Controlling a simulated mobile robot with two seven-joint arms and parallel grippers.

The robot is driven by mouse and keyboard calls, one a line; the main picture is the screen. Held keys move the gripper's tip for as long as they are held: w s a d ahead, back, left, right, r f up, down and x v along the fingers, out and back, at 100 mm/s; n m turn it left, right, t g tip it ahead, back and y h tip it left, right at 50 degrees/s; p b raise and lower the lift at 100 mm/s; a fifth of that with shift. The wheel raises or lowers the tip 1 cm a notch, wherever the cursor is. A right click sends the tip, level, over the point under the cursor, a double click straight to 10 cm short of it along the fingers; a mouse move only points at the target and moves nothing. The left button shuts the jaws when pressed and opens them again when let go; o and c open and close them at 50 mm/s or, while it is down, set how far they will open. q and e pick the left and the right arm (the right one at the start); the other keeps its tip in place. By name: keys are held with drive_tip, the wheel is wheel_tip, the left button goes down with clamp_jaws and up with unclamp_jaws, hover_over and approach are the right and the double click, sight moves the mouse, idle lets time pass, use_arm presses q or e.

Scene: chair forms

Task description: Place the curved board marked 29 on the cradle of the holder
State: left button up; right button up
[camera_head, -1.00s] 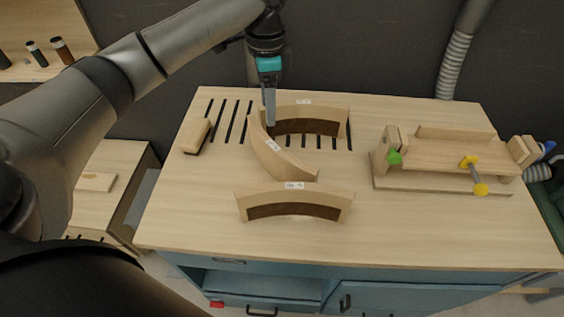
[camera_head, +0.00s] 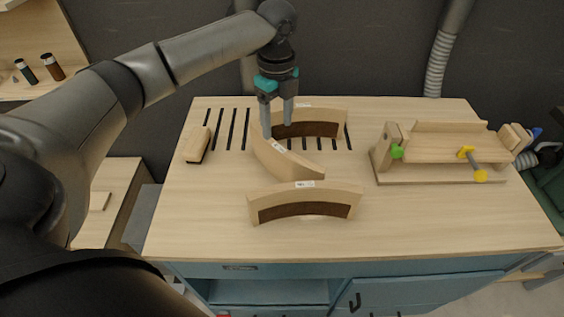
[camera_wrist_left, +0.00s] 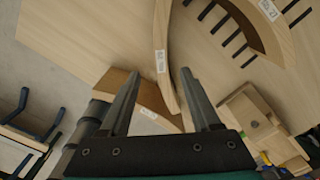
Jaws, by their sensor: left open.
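Three curved boards with white labels lie on the bench: a back one (camera_head: 320,115), a slanted middle one (camera_head: 285,162) and a front one (camera_head: 305,202). The label numbers are too small to read surely, so I cannot tell which is 29. My left gripper (camera_head: 277,127) is open and empty, pointing down near the far end of the middle board. In the left wrist view, the middle board (camera_wrist_left: 163,30) shows between the spread fingertips (camera_wrist_left: 160,75); I cannot tell the height gap. The wooden holder (camera_head: 440,181) stands at the right, its cradle (camera_head: 440,150) empty. My right gripper is out of view.
A small wooden block (camera_head: 197,145) lies at the left beside dark slots (camera_head: 232,130) in the bench top. The holder has a green knob (camera_head: 397,152) and a yellow-ended screw (camera_head: 473,163). The front of the bench top (camera_head: 400,225) is clear.

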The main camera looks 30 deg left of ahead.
sight(279, 148)
use_arm(q)
wheel_tip(279, 148, down, 9)
drive_tip(key=shift+d+r+b, duration=0.1)
drive_tip(key=shift+d+b, duration=0.05)
drive_tip(key=shift+b, duration=0.25)
drive_tip(key=shift+c, duration=0.2)
clamp_jaws()
idle(0.3)
idle(1.0)
